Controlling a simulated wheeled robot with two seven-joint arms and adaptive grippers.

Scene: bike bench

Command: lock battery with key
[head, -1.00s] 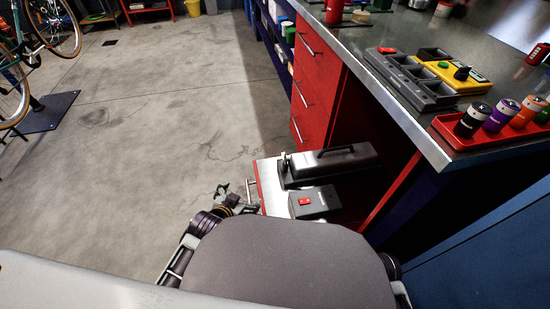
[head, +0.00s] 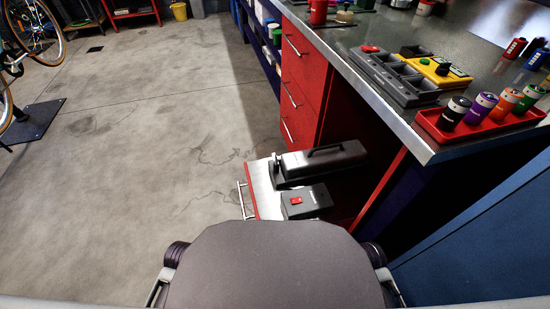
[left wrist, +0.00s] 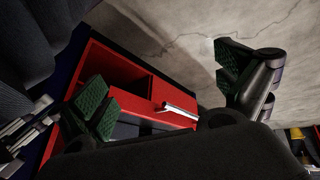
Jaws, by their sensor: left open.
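A long dark grey case with a top handle, which looks like the battery (head: 322,164), lies in a pulled-out red drawer (head: 262,190) under the bench. A small metallic piece (head: 277,165) sits at its left end; I cannot tell whether it is the key. My left gripper (left wrist: 166,84) shows in the left wrist view, open and empty, with green ridged pads. The red drawer cabinet and a silver bar handle (left wrist: 180,110) lie beyond its fingers. The left gripper is out of sight in the head view. My right gripper is not in view.
A grey box with a red button (head: 306,202) lies beside the case in the drawer. The bench top (head: 430,150) overhangs at the right, with a red battery tray (head: 424,127) near its edge.

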